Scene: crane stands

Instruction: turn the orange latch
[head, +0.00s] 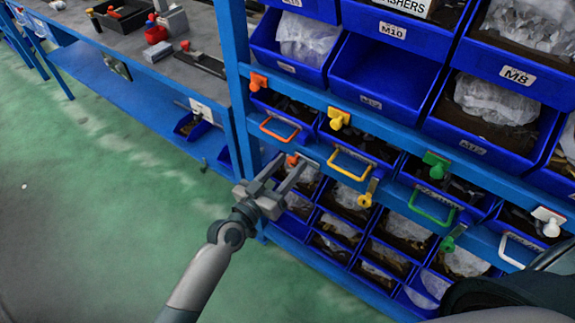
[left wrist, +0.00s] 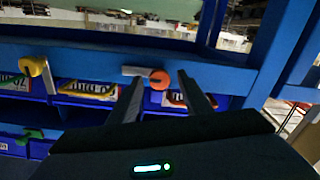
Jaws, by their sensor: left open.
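The orange latch is on the lower blue rail, its round orange knob (head: 293,160) below the orange drawer handle (head: 280,129). In the left wrist view the orange knob (left wrist: 160,79) has a short pale bar (left wrist: 133,71) reaching left along the rail. My left gripper (head: 294,163) is open at the rail. Its fingertips show on either side of the knob, with gaps to both fingers in the left wrist view (left wrist: 161,78). Whether the fingers reach fully around the knob I cannot tell. Another orange latch (head: 258,82) sits on the upper rail. My right gripper is out of view.
Yellow latches (head: 337,118), green latches (head: 436,164) and a white latch (head: 549,220) line the rails to the right. Blue bins fill the rack above and below. A workbench (head: 165,65) with tools stands at left. The green floor is clear at lower left.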

